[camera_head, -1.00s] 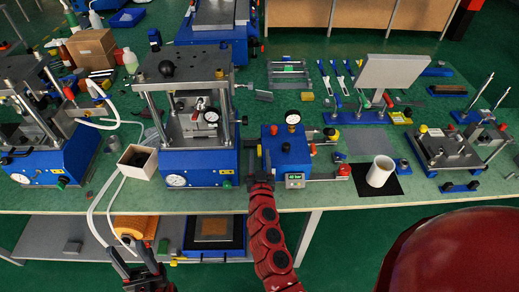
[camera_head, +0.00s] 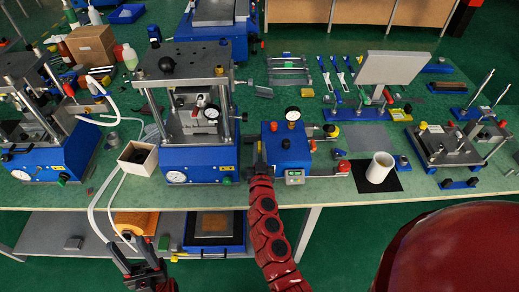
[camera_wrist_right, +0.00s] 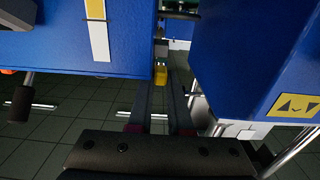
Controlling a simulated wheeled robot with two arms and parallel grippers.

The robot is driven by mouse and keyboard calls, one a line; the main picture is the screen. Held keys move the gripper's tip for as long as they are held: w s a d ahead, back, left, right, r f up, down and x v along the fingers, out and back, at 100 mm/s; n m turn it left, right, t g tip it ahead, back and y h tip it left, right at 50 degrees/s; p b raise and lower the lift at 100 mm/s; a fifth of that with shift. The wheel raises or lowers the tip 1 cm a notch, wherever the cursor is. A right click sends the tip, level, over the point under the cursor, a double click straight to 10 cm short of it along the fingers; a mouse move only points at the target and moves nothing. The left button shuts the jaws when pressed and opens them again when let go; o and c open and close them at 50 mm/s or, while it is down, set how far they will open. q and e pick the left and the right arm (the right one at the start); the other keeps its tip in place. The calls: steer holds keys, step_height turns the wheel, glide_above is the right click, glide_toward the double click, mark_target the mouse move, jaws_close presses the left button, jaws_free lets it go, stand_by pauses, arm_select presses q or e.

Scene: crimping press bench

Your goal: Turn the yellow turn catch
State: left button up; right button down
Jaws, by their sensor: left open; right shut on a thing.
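The yellow turn catch (camera_wrist_right: 160,75) shows in the right wrist view, in the gap between two blue housings. My right gripper (camera_wrist_right: 160,88) is shut on it, with the catch between the fingertips. In the head view my right gripper (camera_head: 259,162) reaches in between the blue press (camera_head: 200,165) and the blue gauge box (camera_head: 286,150). The catch cannot be made out there. My left gripper (camera_head: 137,262) is open and empty, low in front of the bench edge, away from the press.
An open box (camera_head: 138,160) stands left of the press. A white cup (camera_head: 379,168) stands on a black mat to the right of the gauge box. A fixture (camera_head: 445,147) is further right. White hoses hang near my left gripper.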

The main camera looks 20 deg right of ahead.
steer(key=shift+s+d+r+n+y+p, duration=0.15)
steer(key=shift+d+n+y+p, duration=0.2)
steer(key=shift+y+p, duration=0.4)
steer(key=n+y+p, duration=0.2)
steer(key=y+p, duration=0.1)
steer(key=n+y+p, duration=0.1)
steer(key=y+p, duration=0.1)
steer(key=shift+d+r+n+t, duration=0.1)
steer(key=shift+d+n+t, duration=0.15)
steer(key=shift+d+t, duration=0.05)
steer(key=shift+d+f+n+y+p, duration=0.1)
steer(key=shift+f+n+y+p, duration=0.15)
steer(key=shift+n+y+p, duration=1)
steer(key=shift+m, duration=0.35)
steer(key=c, duration=0.8)
jaws_free()
steer(key=shift+c, duration=0.2)
